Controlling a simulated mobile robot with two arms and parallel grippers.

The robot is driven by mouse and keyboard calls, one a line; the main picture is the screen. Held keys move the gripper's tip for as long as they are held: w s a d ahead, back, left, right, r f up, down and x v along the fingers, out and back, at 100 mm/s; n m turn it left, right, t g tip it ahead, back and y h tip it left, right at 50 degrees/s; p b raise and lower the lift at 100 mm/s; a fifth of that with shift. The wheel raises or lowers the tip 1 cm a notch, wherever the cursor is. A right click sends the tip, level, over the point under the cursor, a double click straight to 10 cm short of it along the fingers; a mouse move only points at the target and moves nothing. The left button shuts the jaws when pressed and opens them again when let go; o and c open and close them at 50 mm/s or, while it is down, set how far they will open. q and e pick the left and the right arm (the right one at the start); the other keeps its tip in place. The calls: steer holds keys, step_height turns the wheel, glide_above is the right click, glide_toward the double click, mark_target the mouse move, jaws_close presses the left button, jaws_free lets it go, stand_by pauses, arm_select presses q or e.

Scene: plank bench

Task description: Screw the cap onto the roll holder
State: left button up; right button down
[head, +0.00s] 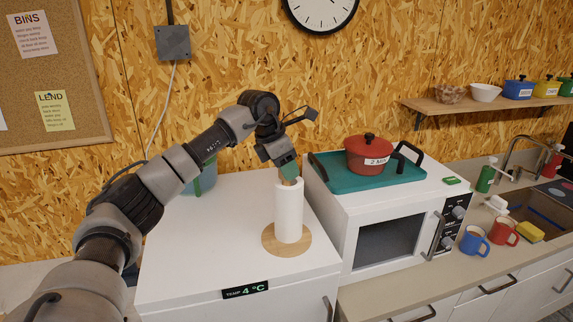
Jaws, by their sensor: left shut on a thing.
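The roll holder has a round wooden base (270,243) and a white paper roll (289,213) standing upright on it, on top of the white fridge. My left gripper (289,175) points down at the top of the roll. It is shut on the cap (290,182), a small wooden piece mostly hidden between the fingers. The cap is at the top of the roll holder; I cannot tell whether its thread is engaged. My right gripper is not in view.
The white fridge top (220,235) is clear around the holder. A microwave (390,235) stands close at the right, bearing a teal tray (345,184) with a red pot (369,157). A blue-green container (205,178) stands behind my left arm.

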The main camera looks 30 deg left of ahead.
arm_select(q)
steer(key=shift+r+m+p, duration=0.1)
steer(key=shift+m+p, duration=0.2)
steer(key=shift+m, duration=0.1)
steer(key=shift+m+g+h, duration=0.4)
steer(key=shift+m, duration=0.6)
steer(key=shift+m+g, duration=0.4)
steer(key=shift+m, duration=1.1)
steer(key=shift+f+m+g+h, duration=0.2)
steer(key=shift+m+g+h, duration=0.35)
steer(key=shift+m, duration=0.85)
